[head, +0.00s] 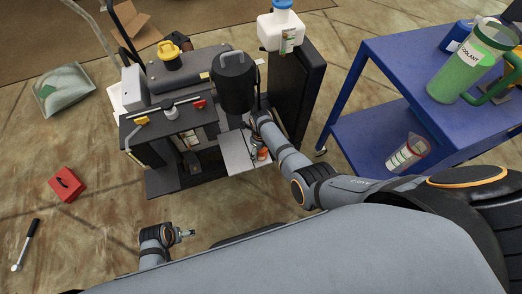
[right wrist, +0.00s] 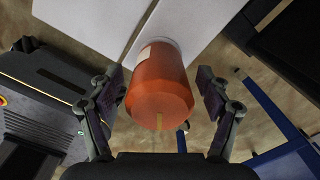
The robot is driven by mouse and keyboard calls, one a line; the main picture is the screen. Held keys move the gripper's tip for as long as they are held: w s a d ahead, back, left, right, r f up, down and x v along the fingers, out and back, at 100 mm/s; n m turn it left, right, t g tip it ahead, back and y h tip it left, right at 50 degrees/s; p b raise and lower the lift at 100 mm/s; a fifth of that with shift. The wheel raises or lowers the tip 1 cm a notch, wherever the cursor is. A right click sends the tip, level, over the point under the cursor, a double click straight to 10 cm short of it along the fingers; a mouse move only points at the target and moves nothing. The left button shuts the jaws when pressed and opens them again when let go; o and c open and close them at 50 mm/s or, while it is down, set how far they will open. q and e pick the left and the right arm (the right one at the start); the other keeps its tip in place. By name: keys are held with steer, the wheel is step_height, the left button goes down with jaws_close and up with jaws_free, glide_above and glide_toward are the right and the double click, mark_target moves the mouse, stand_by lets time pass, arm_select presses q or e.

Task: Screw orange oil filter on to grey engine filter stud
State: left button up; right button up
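The orange oil filter (right wrist: 160,92) is in the middle of the right wrist view, a ribbed cylinder with a pale rim at its far end. That end is against or close to a light grey surface (right wrist: 92,18); I cannot tell if it touches. The grey filter stud is hidden. In the head view a small orange patch of the filter (head: 262,154) shows at the engine's front. My right gripper (head: 257,147) is there, open, its fingers on both sides of the filter with gaps. My left gripper (head: 187,233) is low, apart from the engine.
The dark engine block (head: 165,185) has a yellow cap (head: 169,55) and a black canister (head: 233,82). A blue cart (head: 355,130) with a green coolant jug (head: 462,70) stands right. A red box (head: 66,184) and a ratchet (head: 26,245) lie on the floor left.

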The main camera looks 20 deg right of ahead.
steer(key=n+p, duration=0.1)
steer(key=n, duration=0.2)
steer(key=shift+r+n, duration=0.1)
steer(key=shift+n, duration=1)
steer(key=n+p, duration=0.1)
steer(key=n, duration=0.8)
steer(key=n+p, duration=0.1)
steer(key=n, duration=0.5)
